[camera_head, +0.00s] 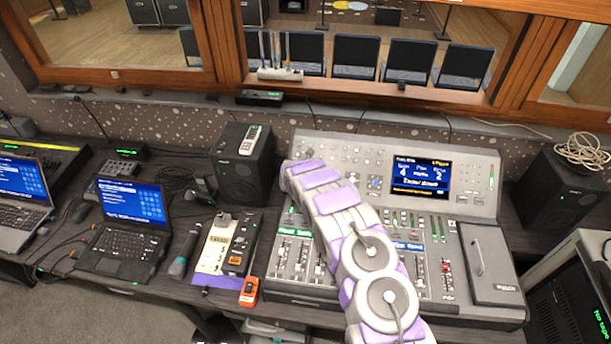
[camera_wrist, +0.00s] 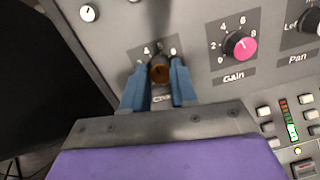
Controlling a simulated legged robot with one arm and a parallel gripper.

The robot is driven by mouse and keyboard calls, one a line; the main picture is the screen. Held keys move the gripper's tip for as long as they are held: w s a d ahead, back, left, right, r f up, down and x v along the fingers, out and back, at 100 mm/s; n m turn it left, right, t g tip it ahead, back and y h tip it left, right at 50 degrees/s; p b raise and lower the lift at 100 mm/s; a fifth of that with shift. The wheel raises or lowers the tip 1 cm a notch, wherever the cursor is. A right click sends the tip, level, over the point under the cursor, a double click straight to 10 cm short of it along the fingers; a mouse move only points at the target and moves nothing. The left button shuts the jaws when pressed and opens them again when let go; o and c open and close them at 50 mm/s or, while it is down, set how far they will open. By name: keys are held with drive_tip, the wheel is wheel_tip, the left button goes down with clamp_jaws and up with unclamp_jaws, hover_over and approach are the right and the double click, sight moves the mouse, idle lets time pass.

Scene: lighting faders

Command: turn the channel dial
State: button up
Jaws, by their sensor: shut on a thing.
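In the head view my white and purple arm reaches to the upper left part of the console and hides the dial and the fingers.
A black speaker (camera_head: 243,168) stands close left of the console. A lit screen (camera_head: 421,175) and several faders are on the console.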

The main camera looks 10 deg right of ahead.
clamp_jaws()
drive_tip(key=shift+m, duration=0.3)
